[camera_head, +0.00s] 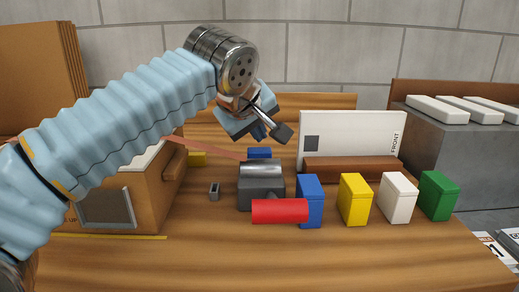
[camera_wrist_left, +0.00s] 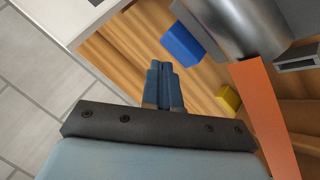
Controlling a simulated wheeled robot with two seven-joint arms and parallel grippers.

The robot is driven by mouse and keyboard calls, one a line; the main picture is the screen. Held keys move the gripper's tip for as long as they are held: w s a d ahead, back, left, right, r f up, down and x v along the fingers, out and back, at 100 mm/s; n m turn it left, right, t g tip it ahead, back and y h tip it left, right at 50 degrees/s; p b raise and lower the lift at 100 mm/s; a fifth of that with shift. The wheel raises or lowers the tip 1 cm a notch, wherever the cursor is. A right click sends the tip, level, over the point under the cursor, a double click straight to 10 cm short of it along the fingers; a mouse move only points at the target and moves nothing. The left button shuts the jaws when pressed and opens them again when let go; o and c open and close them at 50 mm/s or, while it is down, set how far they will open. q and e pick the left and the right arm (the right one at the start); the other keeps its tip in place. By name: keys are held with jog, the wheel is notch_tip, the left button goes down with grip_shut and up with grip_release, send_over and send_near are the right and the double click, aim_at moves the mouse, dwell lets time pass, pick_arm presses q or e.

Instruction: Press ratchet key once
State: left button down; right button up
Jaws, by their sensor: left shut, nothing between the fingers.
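A dark grey ratchet block (camera_head: 261,191) with a silver cylinder on top (camera_head: 260,170) stands mid-table, and the cylinder also shows in the left wrist view (camera_wrist_left: 235,25). A red bar (camera_head: 279,210) lies across its front. A small blue block (camera_head: 259,153) sits just behind it, also in the left wrist view (camera_wrist_left: 182,45). An orange strap (camera_head: 208,149) runs from the ratchet to the left. I cannot tell which part is the key. My left gripper (camera_head: 259,132) is shut and empty above and behind the ratchet, its blue fingertips (camera_wrist_left: 164,68) apart from the blue block.
Upright blue (camera_head: 309,203), yellow (camera_head: 355,201), white (camera_head: 397,199) and green (camera_head: 438,197) boxes stand at right. A white board (camera_head: 350,135) rests in a brown holder behind them. A wooden box (camera_head: 150,195) stands left, beside a small grey block (camera_head: 214,191).

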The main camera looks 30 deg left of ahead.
aim_at(257, 151)
dwell(0.8)
pick_arm(q)
jog(key=shift+f+b, duration=0.4)
jog(key=shift+f, duration=0.05)
jog(key=shift+f+b, duration=0.7)
jog(key=shift+f, duration=0.1)
dwell(0.8)
jog(key=shift+r, duration=0.1)
jog(key=shift+r+p, duration=1.1)
jog(key=shift+p, duration=0.05)
notch_tip(257, 151, up, 3)
jog(key=shift+f+p, duration=0.1)
jog(key=shift+p, duration=1.15)
jog(key=shift+r+p, duration=0.5)
jog(key=shift+r, duration=0.6)
